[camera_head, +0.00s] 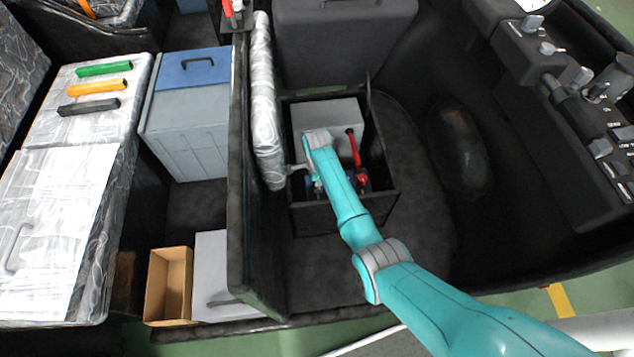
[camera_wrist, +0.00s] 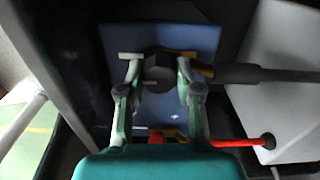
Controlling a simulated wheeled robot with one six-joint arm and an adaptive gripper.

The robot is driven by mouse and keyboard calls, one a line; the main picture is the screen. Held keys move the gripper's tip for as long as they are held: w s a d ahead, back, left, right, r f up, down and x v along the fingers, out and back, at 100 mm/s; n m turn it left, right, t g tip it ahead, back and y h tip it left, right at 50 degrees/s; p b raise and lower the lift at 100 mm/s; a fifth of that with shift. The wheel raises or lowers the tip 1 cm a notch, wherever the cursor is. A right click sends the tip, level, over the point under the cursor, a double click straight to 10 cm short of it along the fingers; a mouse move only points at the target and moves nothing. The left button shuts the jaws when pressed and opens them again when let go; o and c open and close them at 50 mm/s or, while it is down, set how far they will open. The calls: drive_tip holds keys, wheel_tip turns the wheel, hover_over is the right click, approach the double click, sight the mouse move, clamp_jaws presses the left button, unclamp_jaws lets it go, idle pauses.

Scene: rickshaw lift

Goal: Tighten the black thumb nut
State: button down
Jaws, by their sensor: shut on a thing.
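The black thumb nut (camera_wrist: 158,68) shows in the wrist view as a dark round knob in front of a blue block (camera_wrist: 205,40). My gripper (camera_wrist: 158,75) has one finger on each side of the nut and is shut on it. In the head view my gripper (camera_head: 317,183) reaches down into an open black box (camera_head: 310,216). The nut is hidden there by my arm. I cannot tell how far the nut is turned.
A red-handled rod (camera_head: 354,148) stands close to the right of my arm inside the box, beside a grey block (camera_head: 325,114). A dark bar (camera_wrist: 250,73) runs right of the nut. A dark panel (camera_head: 243,180) is close on the left.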

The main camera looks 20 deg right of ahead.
drive_tip(key=shift+m, duration=0.5)
drive_tip(key=c, duration=0.8)
unclamp_jaws()
drive_tip(key=shift+o, duration=0.2)
